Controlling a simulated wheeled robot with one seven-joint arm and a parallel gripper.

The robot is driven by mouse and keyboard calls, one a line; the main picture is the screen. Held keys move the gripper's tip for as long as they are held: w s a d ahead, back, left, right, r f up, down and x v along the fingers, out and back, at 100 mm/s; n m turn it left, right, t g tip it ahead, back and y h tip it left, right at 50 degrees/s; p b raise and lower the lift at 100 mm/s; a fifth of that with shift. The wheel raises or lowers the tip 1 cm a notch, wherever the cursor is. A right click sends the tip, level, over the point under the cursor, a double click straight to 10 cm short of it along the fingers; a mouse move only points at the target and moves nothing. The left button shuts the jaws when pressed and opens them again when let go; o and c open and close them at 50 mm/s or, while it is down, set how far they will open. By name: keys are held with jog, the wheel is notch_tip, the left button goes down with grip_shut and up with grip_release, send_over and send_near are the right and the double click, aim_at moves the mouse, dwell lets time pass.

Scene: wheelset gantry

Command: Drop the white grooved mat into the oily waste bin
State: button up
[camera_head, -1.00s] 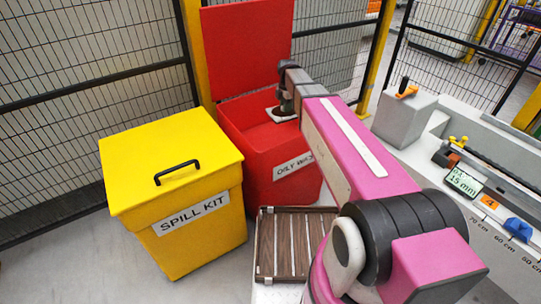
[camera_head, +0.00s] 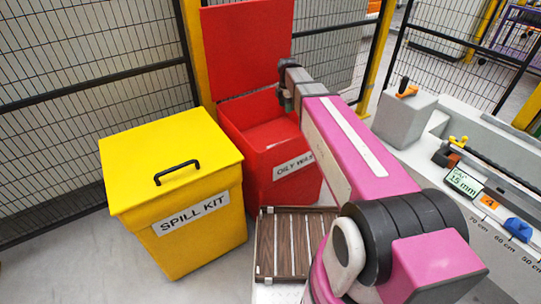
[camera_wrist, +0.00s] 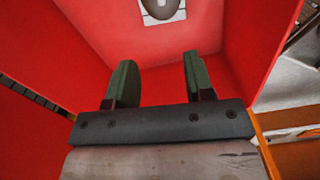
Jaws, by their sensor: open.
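The red oily waste bin (camera_head: 268,170) stands behind the yellow box with its lid raised; its red inside wall fills much of the wrist view (camera_wrist: 60,60). My gripper (camera_head: 287,97) is over the bin's opening. In the wrist view my gripper (camera_wrist: 157,80) has its two dark green fingers apart with nothing between them. A white piece with a grey rounded mark, which looks like the white grooved mat (camera_wrist: 148,18), shows inside the bin beyond the fingertips, cut off by the top edge and apart from the fingers. The mat is hidden in the head view.
A yellow spill kit box (camera_head: 175,185) with a black handle stands left of the bin. A brown slatted tray (camera_head: 265,245) lies in front. A grey bench with a measuring scale (camera_head: 490,210) is at right. A mesh fence (camera_head: 90,80) runs behind.

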notch_tip(320, 180, up, 9)
dwell(0.4)
jog(key=shift+r, duration=0.1)
